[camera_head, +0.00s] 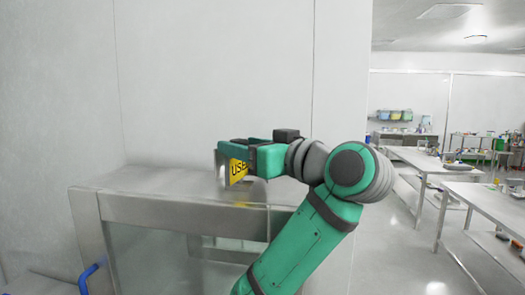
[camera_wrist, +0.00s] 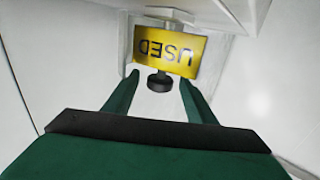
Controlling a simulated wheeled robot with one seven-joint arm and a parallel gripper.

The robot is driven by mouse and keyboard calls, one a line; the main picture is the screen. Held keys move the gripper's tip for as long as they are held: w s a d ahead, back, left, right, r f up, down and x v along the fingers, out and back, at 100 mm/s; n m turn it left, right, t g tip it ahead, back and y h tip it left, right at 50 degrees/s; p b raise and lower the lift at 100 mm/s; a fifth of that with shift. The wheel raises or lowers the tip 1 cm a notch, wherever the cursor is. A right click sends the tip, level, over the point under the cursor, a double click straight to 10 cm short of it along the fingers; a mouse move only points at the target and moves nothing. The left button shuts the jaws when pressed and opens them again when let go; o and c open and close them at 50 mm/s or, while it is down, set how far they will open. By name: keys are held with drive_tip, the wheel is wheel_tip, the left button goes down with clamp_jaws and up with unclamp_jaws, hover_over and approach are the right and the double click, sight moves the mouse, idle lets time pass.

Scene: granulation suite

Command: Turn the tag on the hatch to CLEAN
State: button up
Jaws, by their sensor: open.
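The yellow tag (camera_head: 238,170) reads USED. It stands at the top of the metal-framed hatch (camera_head: 180,205), partly hidden behind my gripper in the head view. In the wrist view the tag (camera_wrist: 168,50) appears upside down, with a dark round knob (camera_wrist: 159,81) just beneath it in the picture. My gripper (camera_head: 226,163) is open. In the wrist view my two fingers (camera_wrist: 157,80) lie to the left and right of the knob, with light gaps beside it. I cannot tell whether either finger touches the tag.
A plain pale wall rises behind the hatch. A blue handle (camera_head: 92,272) shows at the hatch's lower left. Long metal tables (camera_head: 485,205) with small items stand far to the right, with open floor between.

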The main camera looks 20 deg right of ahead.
drive_tip(key=v, duration=0.9)
